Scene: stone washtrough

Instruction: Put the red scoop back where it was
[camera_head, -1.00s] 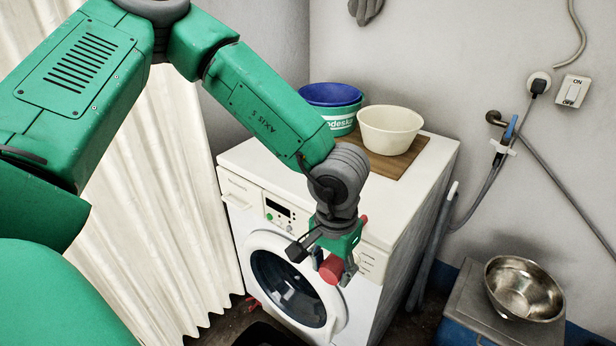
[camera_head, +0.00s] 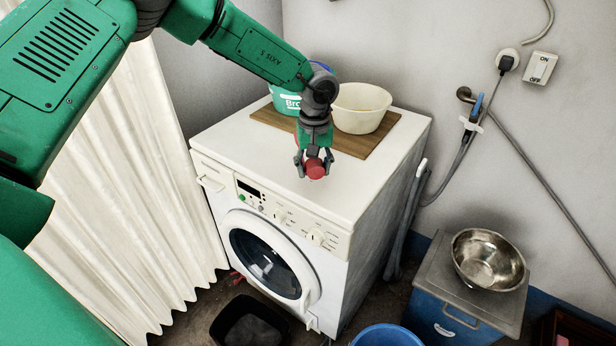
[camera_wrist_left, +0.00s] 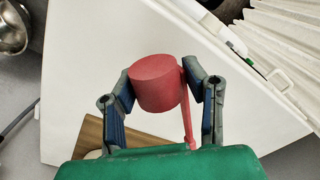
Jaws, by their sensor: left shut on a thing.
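The red scoop (camera_head: 316,169) is held by my left gripper (camera_head: 314,162), above the white washing machine top and in front of the wooden board (camera_head: 350,143). In the left wrist view the scoop (camera_wrist_left: 157,82) sits between the two fingers of my left gripper (camera_wrist_left: 163,88), with its thin handle running back along the right finger toward the palm. Whether the scoop touches the machine top is hard to tell. My right gripper is not in view.
The washing machine (camera_head: 240,150) has bare room on top at the front. A cream bowl (camera_head: 361,112) and a teal tub (camera_head: 285,101), partly hidden by my arm, stand on the board. A metal bowl (camera_head: 487,262) sits on a blue cabinet (camera_head: 440,314) at right. A black basin (camera_head: 248,325) is on the floor.

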